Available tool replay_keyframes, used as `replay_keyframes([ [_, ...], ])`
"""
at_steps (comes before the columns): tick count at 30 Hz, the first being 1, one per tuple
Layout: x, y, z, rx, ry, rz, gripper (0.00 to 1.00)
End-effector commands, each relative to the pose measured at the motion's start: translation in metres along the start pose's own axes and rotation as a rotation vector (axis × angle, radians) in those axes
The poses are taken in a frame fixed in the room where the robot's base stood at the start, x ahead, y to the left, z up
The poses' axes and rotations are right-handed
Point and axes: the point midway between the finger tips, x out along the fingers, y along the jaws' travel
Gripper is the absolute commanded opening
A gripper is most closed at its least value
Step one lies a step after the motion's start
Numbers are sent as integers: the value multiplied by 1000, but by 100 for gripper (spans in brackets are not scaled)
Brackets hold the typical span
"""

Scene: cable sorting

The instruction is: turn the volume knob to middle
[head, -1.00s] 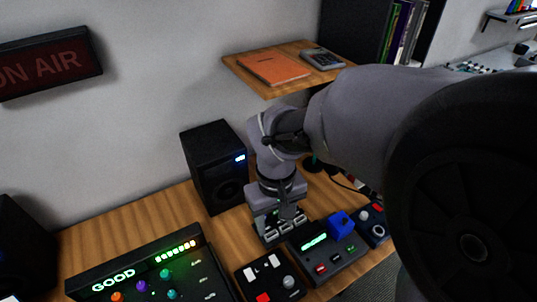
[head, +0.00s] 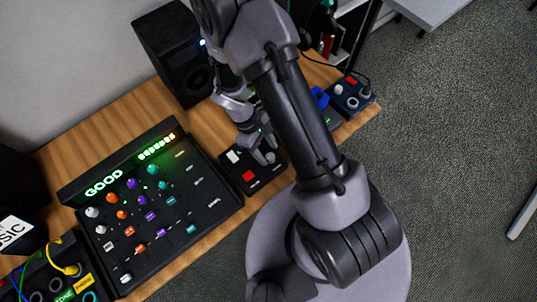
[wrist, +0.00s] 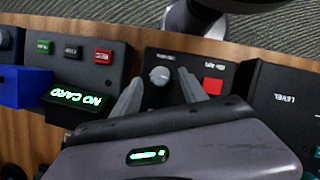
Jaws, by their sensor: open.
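The small black box (head: 262,179) on the desk holds white buttons, a red button and a round grey knob. In the wrist view its knob (wrist: 160,76) and red button (wrist: 213,87) face up, with small printed labels that I cannot read. My gripper (wrist: 160,82) is open, its two grey fingers on either side of the knob. I cannot tell whether they touch it. In the head view my gripper (head: 260,150) is low over the box and partly hides it, including the knob. The knob's pointer direction is not clear.
A mixer (head: 170,235) with a lit GOOD display stands to the left. A recorder reading NO CARD (wrist: 75,101), with a blue block (wrist: 25,87), is on the other side. A black speaker (head: 178,60) stands behind. A small control box (head: 351,95) sits at the right.

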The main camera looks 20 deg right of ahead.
Motion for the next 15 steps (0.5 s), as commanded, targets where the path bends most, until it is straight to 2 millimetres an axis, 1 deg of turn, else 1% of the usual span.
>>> replay_keyframes([
  [1,9,0,-1,1,-1,-1,51],
  [6,19,0,0,1,0,0,51],
  [14,20,0,0,2,1,0,51],
  [15,20,0,0,2,1,0,45],
])
